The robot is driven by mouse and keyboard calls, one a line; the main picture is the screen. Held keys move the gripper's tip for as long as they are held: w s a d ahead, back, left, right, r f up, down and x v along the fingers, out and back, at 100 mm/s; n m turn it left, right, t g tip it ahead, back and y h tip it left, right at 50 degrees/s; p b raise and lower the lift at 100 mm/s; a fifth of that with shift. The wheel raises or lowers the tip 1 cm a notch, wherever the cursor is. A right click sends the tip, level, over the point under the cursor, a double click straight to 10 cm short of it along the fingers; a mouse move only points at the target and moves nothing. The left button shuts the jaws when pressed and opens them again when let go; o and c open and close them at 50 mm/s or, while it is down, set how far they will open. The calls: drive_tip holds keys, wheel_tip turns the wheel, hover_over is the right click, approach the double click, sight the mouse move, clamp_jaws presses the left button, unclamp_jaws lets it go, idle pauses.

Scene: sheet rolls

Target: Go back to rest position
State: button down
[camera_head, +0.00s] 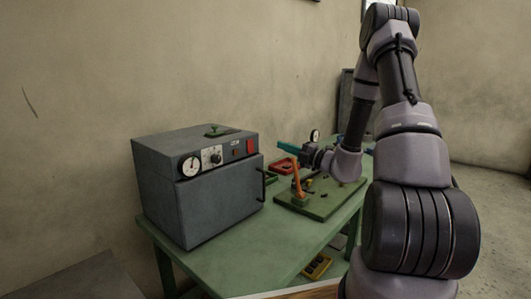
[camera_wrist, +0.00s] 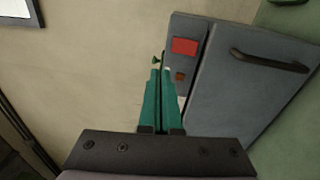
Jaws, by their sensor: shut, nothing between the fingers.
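My gripper (camera_head: 287,147) has teal fingers and is shut and empty in the head view. It is held in the air above the green table (camera_head: 262,262), to the right of a grey oven-like box (camera_head: 205,205), pointing left toward it. In the wrist view my gripper (camera_wrist: 160,78) shows its fingers together in front of the wall. The grey box (camera_wrist: 225,90) lies beyond and to the right of them there, with a red switch (camera_wrist: 184,46) and a dark handle (camera_wrist: 270,62).
Beyond my gripper, a red tray (camera_head: 284,166) sits on the table. A green board (camera_head: 322,205) with an orange upright lever (camera_head: 296,178) stands below my wrist. A yellow bin (camera_head: 317,267) is under the table. Bare wall (camera_head: 90,90) rises behind.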

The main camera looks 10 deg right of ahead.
drive_tip(key=s+a+r+n+g, duration=0.5)
drive_tip(key=s+a+n+g, duration=0.15)
drive_tip(key=s+n, duration=0.45)
drive_tip(key=s+a+r+n+g, duration=0.65)
drive_tip(key=s+n, duration=0.25)
drive_tip(key=n, duration=0.5)
drive_tip(key=s+d+r+n+t+h, duration=0.5)
drive_tip(key=s+d+n+h, duration=0.5)
drive_tip(key=n, duration=0.6)
drive_tip(key=shift+s+d+r+n, duration=0.45)
drive_tip(key=shift+d+r, duration=0.2)
drive_tip(key=shift+r, duration=0.1)
